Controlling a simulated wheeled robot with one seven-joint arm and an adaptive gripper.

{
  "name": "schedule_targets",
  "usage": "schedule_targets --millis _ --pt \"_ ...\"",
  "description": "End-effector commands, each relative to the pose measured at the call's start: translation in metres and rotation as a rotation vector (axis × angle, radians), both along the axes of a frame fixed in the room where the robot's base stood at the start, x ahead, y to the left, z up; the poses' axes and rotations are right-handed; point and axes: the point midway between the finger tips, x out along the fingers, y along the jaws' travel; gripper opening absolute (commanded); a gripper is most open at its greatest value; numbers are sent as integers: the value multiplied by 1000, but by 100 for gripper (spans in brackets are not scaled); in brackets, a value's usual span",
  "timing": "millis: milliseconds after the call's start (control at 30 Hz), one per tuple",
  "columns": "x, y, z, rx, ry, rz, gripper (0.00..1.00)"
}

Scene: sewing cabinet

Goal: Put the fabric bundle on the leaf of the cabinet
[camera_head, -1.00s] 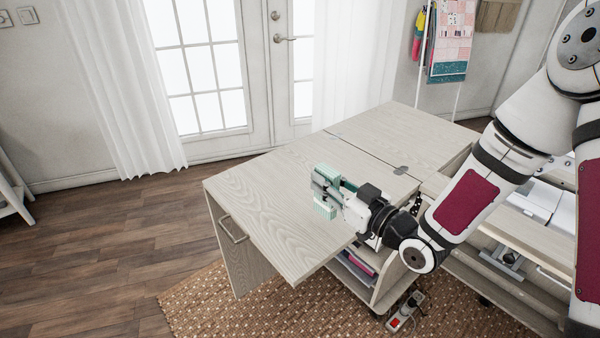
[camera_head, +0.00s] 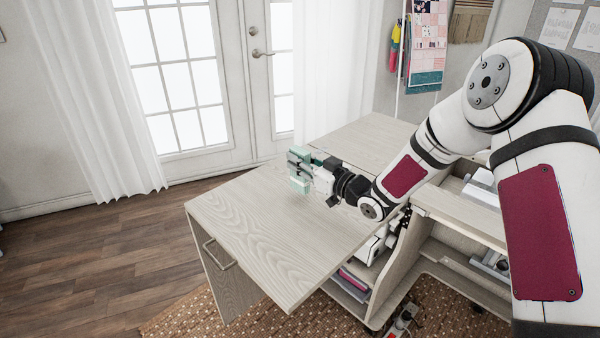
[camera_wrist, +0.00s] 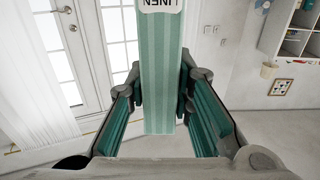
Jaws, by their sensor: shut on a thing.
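In the wrist view the bundle (camera_wrist: 162,85) is a green striped block with a white label reading "LINEN", upright between the two fingers. My gripper is shut on it. The cabinet's leaf (camera_head: 270,235) is a pale wood-grain panel extending toward the front left. The gripper and bundle appear over the leaf's back part; the gap between bundle and leaf is hard to tell.
The leaf's front and left area is bare. The leaf's door panel has a metal handle (camera_head: 218,254). Open shelves (camera_head: 352,280) with coloured items lie under the right side. A woven rug (camera_head: 190,315) covers the floor below. A patchwork quilt (camera_head: 427,45) hangs at the back.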

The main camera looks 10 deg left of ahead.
Motion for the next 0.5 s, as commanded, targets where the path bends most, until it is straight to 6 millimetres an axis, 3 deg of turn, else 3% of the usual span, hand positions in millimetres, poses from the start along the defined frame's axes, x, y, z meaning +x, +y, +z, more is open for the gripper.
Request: schedule_targets --millis 133,400,500 --pt "6 1 -3 0 0 0 0" --pt "6 1 -35 -1 1 0 0" --pt "5 1 -36 0 -2 1 0"
